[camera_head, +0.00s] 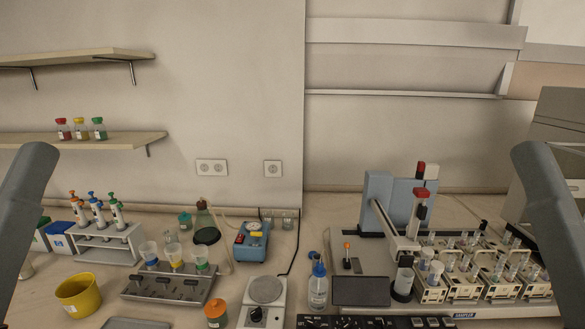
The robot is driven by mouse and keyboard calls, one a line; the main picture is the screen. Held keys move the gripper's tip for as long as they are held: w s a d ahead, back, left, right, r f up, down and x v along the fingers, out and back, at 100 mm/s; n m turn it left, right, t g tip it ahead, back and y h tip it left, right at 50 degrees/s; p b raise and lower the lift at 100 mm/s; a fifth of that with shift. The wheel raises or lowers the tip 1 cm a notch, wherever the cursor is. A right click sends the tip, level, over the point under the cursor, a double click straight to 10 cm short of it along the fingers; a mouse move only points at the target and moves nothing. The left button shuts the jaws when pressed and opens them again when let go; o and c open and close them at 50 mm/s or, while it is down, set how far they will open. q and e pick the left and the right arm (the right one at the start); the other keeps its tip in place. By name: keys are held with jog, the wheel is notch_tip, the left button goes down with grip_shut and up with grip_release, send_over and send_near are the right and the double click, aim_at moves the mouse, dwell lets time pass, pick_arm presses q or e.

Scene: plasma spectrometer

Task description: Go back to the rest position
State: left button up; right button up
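My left arm (22,205) shows as a grey-blue link at the left edge, slanting down and out of the picture. My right arm (560,230) shows as a similar link at the right edge, in front of the bench equipment. Neither gripper shows, so I cannot see their fingers or whether they hold anything. Neither arm link visibly touches anything on the bench.
The bench holds a pipette rack (125,245), a yellow cup (78,296), a tray with cups (172,290), a hotplate-like device (264,290), a wash bottle (318,288) and the sampler (378,195) with racks (478,290). Small bottles stand on the shelf (120,142).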

pick_arm(q)
notch_tip(320, 180, up, 35)
jog(key=p, duration=3.2)
pick_arm(e)
notch_tip(320, 180, up, 34)
jog(key=r, duration=0.1)
pick_arm(q)
notch_tip(320, 180, down, 37)
jog(key=b, duration=3.6)
jog(key=shift+r, duration=0.15)
pick_arm(e)
notch_tip(320, 180, down, 37)
pick_arm(q)
jog(key=shift+w, duration=0.1)
pick_arm(e)
jog(key=shift+w+r, duration=0.1)
jog(key=shift+r, duration=0.05)
pick_arm(q)
notch_tip(320, 180, up, 36)
jog(key=p, duration=3.6)
jog(key=shift+r, duration=0.15)
pick_arm(e)
notch_tip(320, 180, up, 36)
jog(key=shift+r, duration=0.1)
